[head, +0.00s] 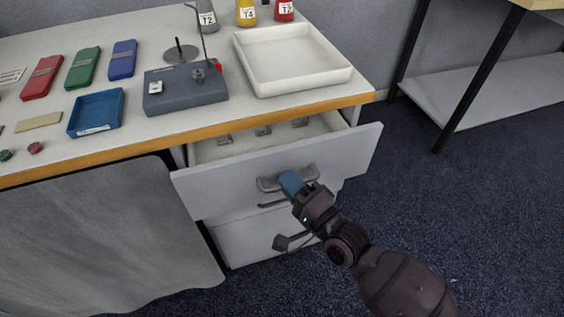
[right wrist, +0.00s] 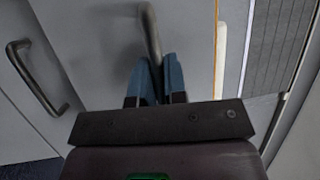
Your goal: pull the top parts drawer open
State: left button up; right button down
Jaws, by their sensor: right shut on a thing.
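The top parts drawer (head: 352,150) is pulled part of the way out from under the table. Several small grey parts lie in its tray, towards the back. My right gripper (head: 290,182) is shut on the grey bar handle (head: 268,185) of this drawer. In the right wrist view, the blue fingers (right wrist: 156,75) close around the handle (right wrist: 150,35). The lower drawer (head: 250,240) is shut, and its handle also shows in the right wrist view (right wrist: 38,80). The left gripper is not in view.
On the table (head: 140,135) stand a white tray (head: 290,90), a grey-blue device (head: 185,88), a blue bin (head: 96,111), coloured boxes and bottles. A shelf rack (head: 480,100) stands at the right. Dark carpet (head: 470,210) is clear in front of it.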

pick_arm(q)
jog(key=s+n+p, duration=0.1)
jog(key=p, duration=0.2)
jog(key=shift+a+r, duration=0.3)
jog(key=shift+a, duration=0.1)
pick_arm(e)
jog(key=s+d, duration=0.3)
jog(key=s, duration=0.8)
jog(key=s+d, duration=0.4)
jog(key=s, duration=0.7)
jog(key=c, duration=1.5)
grip_release()
jog(key=shift+o, duration=0.2)
jog(key=shift+s+d, duration=0.1)
jog(key=shift+d, duration=0.05)
pick_arm(q)
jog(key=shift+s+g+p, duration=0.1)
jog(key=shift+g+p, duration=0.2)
jog(key=shift+p, duration=0.05)
pick_arm(e)
jog(key=v, duration=1)
jog(key=shift+s, duration=0.3)
jog(key=shift+d, duration=0.15)
